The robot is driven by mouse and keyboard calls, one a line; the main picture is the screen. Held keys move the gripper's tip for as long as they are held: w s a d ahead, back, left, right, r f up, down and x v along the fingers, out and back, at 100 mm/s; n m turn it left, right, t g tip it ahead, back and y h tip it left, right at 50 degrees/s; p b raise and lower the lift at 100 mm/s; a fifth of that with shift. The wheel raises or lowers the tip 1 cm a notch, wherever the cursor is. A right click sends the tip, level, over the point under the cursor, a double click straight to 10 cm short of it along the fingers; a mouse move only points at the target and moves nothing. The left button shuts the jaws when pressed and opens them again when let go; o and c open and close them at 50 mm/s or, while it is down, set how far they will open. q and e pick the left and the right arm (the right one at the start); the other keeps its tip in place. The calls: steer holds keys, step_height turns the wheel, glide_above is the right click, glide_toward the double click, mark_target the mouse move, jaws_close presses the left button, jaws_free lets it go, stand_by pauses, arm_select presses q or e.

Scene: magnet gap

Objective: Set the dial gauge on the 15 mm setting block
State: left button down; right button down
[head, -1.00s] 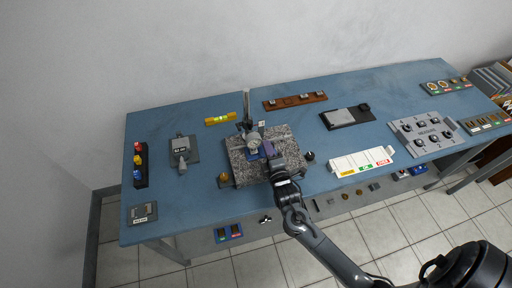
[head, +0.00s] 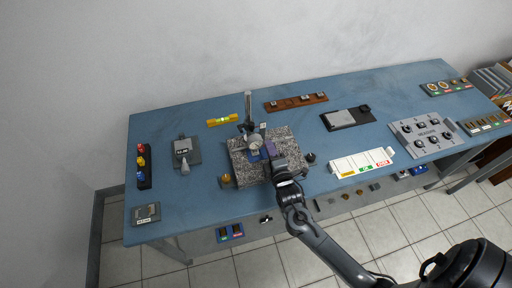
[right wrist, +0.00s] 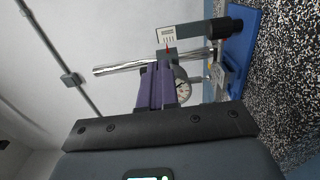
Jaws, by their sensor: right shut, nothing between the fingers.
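The dial gauge (head: 254,141) hangs on a stand with an upright post (head: 248,105), over a speckled granite plate (head: 240,172). My right gripper (head: 269,148) is at the plate, just right of the gauge, with its purple fingers shut and empty. In the right wrist view the gauge's round face (right wrist: 184,92) is partly hidden behind the fingers (right wrist: 156,85). A small grey block (right wrist: 221,76) is near the gauge's stem on a blue pad (right wrist: 241,40); I cannot read a size or tell whether stem and block touch. My left gripper is out of view.
A brass-coloured knob (head: 226,179) and a black knob (head: 310,157) flank the plate. A wooden rack (head: 296,103) with small grey pieces lies behind it. A white labelled tray (head: 361,162) lies to the right. Bare blue table (head: 208,206) shows at front left.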

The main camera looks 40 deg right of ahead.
steer(key=p+v, duration=0.3)
steer(key=v, duration=0.2)
steer(key=shift+d, duration=0.1)
steer(key=shift+f, duration=0.1)
